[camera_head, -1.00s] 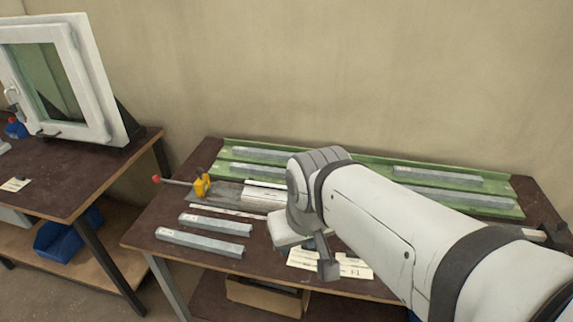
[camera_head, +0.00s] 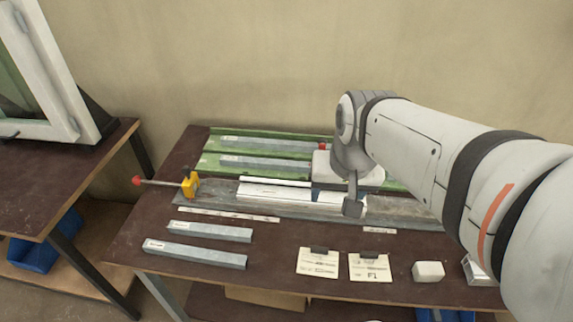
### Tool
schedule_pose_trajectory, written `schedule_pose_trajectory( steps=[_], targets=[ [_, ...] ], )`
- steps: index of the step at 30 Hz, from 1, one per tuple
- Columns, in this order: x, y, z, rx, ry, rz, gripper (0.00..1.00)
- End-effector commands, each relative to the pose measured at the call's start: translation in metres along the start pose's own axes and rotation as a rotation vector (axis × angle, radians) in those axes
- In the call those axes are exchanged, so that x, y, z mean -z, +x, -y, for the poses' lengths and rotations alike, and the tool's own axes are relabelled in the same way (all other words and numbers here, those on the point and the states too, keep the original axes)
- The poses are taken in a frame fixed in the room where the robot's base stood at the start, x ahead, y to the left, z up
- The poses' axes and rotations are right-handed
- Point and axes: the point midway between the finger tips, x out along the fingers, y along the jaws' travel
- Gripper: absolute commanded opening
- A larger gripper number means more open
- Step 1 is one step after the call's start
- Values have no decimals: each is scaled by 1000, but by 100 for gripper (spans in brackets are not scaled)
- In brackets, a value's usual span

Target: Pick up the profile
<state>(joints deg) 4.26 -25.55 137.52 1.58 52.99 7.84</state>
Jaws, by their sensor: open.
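Two grey profiles lie on the brown bench at the front left, a rear one (camera_head: 210,231) and a front one (camera_head: 195,253). Two more lie on the green rack at the back, a far one (camera_head: 265,145) and a near one (camera_head: 265,163). A white profile (camera_head: 272,191) lies in the grey clamp bed, and a second white piece (camera_head: 328,197) lies to its right, partly behind my gripper. My gripper (camera_head: 353,207) is open and points down over the right part of the clamp bed. Whether it touches the white piece cannot be told. My arm hides the rack's right side.
A yellow clamp (camera_head: 190,185) with a red-tipped rod stands at the bed's left end. Two paper cards (camera_head: 318,262) and a white block (camera_head: 428,271) lie at the front. Another table (camera_head: 60,180) with a window frame (camera_head: 40,80) stands to the left, across a gap.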

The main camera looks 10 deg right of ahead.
Motion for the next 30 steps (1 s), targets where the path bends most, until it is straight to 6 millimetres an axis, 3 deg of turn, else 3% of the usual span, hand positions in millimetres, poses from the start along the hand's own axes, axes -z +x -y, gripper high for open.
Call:
schedule_pose_trajectory(
  steps=[1, 5, 10, 15, 21, 30],
  targets=[
    [14, 20, 2, -7, 103, 23, 65],
    [57, 55, 11, -35, 437, 71, 76],
    [111, 114, 22, -98, 880, 119, 89],
    [154, 177, 30, -174, 1273, 143, 89],
    [181, 226, 35, -240, 1561, 147, 89],
    [182, 256, 35, -263, 1648, 146, 89]
  ],
)
